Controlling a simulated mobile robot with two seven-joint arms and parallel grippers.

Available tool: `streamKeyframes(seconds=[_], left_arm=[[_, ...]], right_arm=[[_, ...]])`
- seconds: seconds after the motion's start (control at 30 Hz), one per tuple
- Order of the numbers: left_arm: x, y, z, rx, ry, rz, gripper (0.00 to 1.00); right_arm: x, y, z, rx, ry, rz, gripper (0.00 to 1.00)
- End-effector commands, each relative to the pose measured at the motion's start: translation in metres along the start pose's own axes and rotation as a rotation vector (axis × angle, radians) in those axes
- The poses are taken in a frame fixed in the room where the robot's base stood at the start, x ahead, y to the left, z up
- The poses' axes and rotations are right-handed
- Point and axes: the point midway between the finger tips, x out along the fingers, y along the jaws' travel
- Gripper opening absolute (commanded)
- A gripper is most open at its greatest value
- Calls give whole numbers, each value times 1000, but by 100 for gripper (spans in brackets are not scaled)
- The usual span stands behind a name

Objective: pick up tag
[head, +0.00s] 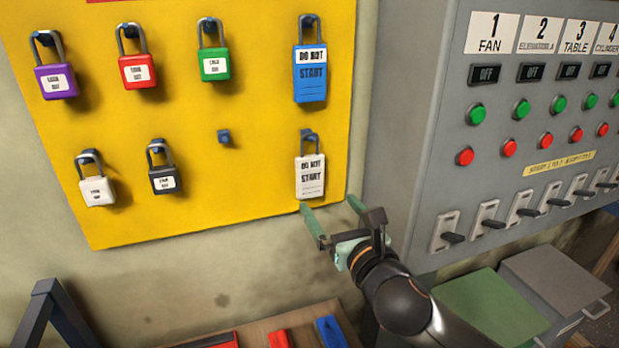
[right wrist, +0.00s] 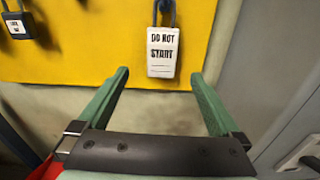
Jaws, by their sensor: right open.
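A white tag (head: 310,177) reading DO NOT START hangs from a peg at the lower right of the yellow board. It also shows in the right wrist view (right wrist: 162,52), ahead of the fingers and between their lines. A blue tag (head: 310,75) with the same words hangs above it. My right gripper (head: 331,212) is open and empty, with its green fingers just below and to the right of the white tag. In the right wrist view the fingers (right wrist: 160,82) are apart, and neither visibly touches the tag. My left gripper is not in view.
The yellow board (head: 260,185) holds several coloured padlocks and one empty peg (head: 224,137). A grey control panel (head: 400,130) with buttons and switches stands close on the right. Below is a wooden surface (head: 255,330) with red and blue items.

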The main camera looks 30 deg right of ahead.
Motion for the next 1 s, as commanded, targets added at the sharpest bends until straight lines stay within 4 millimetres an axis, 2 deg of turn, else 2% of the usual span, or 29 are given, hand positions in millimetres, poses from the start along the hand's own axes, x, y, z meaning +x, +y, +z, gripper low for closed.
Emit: streamKeyframes(seconds=[0.13,0.33,0.5,0.77,1.0], left_arm=[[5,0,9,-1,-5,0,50],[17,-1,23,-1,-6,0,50],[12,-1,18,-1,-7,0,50],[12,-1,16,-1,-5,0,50],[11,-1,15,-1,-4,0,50]], right_arm=[[6,-2,4,-42,-18,-8,100],[27,-2,4,-39,-18,-7,100],[58,-2,7,-38,-14,-8,100],[75,-2,6,-38,-12,-6,100],[106,-4,3,-33,-11,-6,100]])
